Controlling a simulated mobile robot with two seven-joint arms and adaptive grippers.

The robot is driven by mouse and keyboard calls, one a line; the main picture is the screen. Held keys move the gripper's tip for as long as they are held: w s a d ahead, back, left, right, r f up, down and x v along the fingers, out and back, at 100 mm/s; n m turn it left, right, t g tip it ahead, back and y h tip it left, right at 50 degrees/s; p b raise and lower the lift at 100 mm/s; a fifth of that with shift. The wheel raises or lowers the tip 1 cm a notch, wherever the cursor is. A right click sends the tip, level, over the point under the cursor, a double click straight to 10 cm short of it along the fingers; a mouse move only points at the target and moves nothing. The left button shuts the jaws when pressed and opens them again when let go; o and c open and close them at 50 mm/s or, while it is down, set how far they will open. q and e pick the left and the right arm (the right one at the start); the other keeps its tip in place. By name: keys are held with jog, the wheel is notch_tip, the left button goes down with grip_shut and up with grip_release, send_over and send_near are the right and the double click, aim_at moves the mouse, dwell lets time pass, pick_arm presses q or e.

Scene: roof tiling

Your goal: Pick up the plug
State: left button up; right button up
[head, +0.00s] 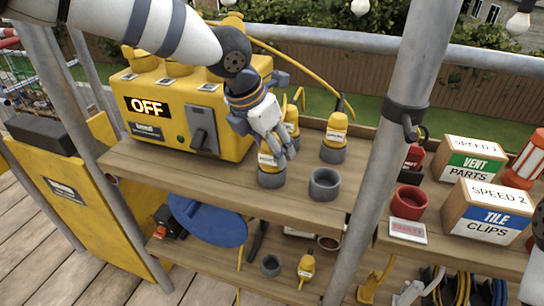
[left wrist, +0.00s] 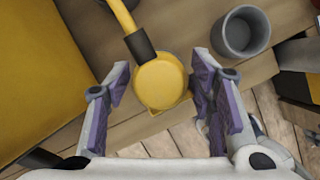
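A yellow plug (head: 270,160) stands upright in a grey cup on the upper shelf, right of the yellow power box. My left gripper (head: 276,143) is directly over it, with its fingers coming down around its top. In the left wrist view the round yellow plug top (left wrist: 160,82) lies between the two open purple-padded fingers (left wrist: 162,92), with a gap on each side. Two similar yellow plugs stand close by, one behind the gripper (head: 291,118) and one to its right (head: 334,138). My right gripper is not seen.
An empty grey cup (head: 324,184) stands right of the plug, also in the left wrist view (left wrist: 241,32). The power box (head: 185,115) reads OFF. A metal post (head: 385,150) rises to the right. Boxes (head: 487,212) and a red cup (head: 408,202) stand beyond it.

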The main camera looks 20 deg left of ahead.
pick_arm(q)
jog(key=c, duration=0.8)
jog(key=shift+c, duration=0.2)
